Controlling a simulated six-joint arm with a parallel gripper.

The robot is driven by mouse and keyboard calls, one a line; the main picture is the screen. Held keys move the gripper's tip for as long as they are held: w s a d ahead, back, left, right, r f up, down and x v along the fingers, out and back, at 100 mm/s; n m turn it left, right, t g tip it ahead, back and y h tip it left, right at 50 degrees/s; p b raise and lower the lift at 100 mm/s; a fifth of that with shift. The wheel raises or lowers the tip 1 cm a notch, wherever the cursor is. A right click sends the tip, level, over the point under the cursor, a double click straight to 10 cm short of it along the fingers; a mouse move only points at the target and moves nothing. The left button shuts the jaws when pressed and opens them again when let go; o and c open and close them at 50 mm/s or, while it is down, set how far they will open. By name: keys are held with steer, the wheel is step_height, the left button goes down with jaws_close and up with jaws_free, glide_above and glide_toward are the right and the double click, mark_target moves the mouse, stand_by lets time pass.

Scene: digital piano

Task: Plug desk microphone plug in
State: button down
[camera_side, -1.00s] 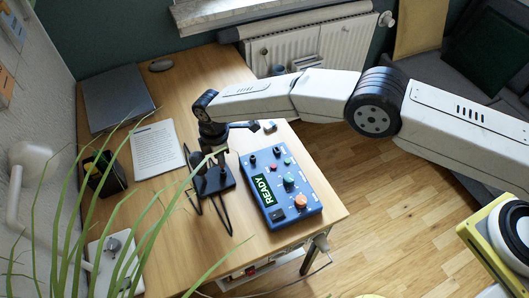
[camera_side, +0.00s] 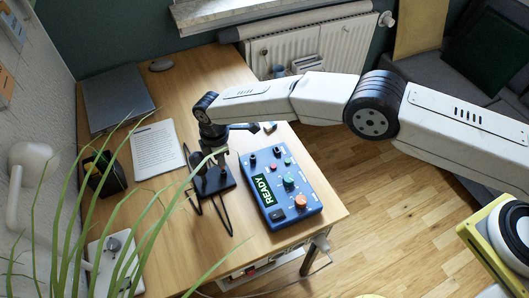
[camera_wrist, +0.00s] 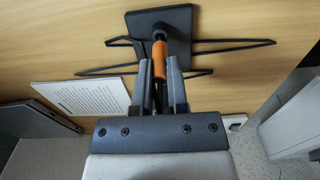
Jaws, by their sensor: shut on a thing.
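The plug shows as an orange sleeve (camera_wrist: 160,61) with a dark part above it in the wrist view. My gripper (camera_wrist: 160,66) is shut around it, one grey finger on each side. The plug's far end is at the black square stand (camera_wrist: 182,17); I cannot tell whether it still sits in the stand. In the side view my gripper (camera_side: 213,156) points down over the black stand (camera_side: 223,186), and the plug is hard to make out. Right of it lies a blue box (camera_side: 257,168) with a green READY display, knobs and buttons. Its sockets are too small to tell.
Black cables (camera_side: 227,216) loop on the desk (camera_side: 180,236) around the stand. A printed sheet (camera_side: 157,149), a laptop (camera_side: 117,96) and a black holder (camera_side: 108,178) are to the left. Plant leaves (camera_side: 68,219) cross the foreground. Bare desk lies behind the sheet.

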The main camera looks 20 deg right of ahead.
steer(key=shift+f, duration=0.3)
steer(key=shift+r, duration=0.2)
stand_by(0.3)
steer(key=shift+r, duration=0.4)
